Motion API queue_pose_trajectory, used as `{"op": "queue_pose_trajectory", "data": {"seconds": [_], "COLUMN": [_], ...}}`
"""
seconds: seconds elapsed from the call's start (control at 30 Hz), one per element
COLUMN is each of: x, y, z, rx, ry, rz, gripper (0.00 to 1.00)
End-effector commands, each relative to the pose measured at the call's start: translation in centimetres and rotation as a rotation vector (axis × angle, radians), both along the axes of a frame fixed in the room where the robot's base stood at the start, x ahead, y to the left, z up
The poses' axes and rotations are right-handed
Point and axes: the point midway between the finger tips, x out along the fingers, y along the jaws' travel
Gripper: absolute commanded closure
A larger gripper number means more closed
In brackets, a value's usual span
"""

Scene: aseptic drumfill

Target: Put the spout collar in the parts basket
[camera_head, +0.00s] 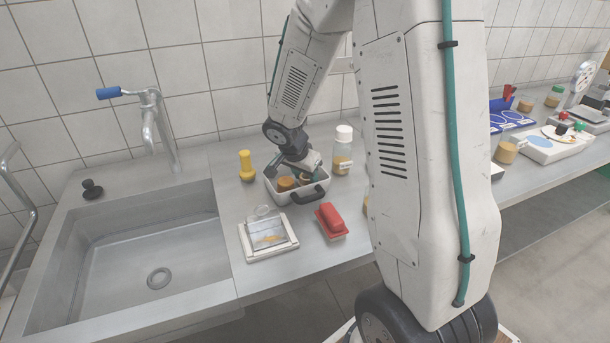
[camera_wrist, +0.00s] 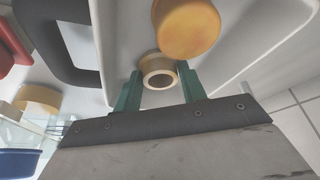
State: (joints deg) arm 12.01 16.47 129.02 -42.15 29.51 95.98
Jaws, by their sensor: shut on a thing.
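The spout collar (camera_wrist: 157,80), a small tan ring with a pale rim and dark hole, is between the teal fingers of my gripper (camera_wrist: 159,88) in the wrist view. My gripper is shut on it. The parts basket (camera_head: 318,191) is a white tub with a dark handle. My gripper (camera_head: 303,172) is at the basket in the head view, reaching down over its opening. The basket's pale interior and dark handle (camera_wrist: 62,45) fill much of the wrist view. I cannot tell whether the collar touches the basket floor.
A round orange-topped item (camera_wrist: 186,27) is in the basket close to the collar. A white-capped bottle (camera_head: 342,152) stands right of the basket, a yellow item (camera_head: 246,166) left, a red block (camera_head: 331,218) in front. The sink (camera_head: 150,250) lies left.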

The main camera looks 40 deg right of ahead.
Motion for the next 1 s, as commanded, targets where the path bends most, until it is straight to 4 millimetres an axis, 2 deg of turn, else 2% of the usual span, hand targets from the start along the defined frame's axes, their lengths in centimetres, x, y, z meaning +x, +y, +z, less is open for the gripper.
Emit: {"op": "queue_pose_trajectory", "data": {"seconds": [0.3,0.33,0.4,0.77,0.87,1.0], "x": [0.0,0.0,0.0,0.1,0.0,-0.3], "y": [0.0,0.0,0.0,0.1,0.5,1.6], "z": [-0.3,-0.2,-0.2,0.3,1.6,4.3], "rx": [0.000,-0.001,-0.001,-0.001,-0.002,-0.001], "ry": [-0.001,-0.001,-0.001,-0.004,-0.006,-0.009], "rz": [0.001,0.001,0.001,0.000,0.001,0.002], "gripper": [0.84,0.53,0.37,0.37,0.37,0.37]}}
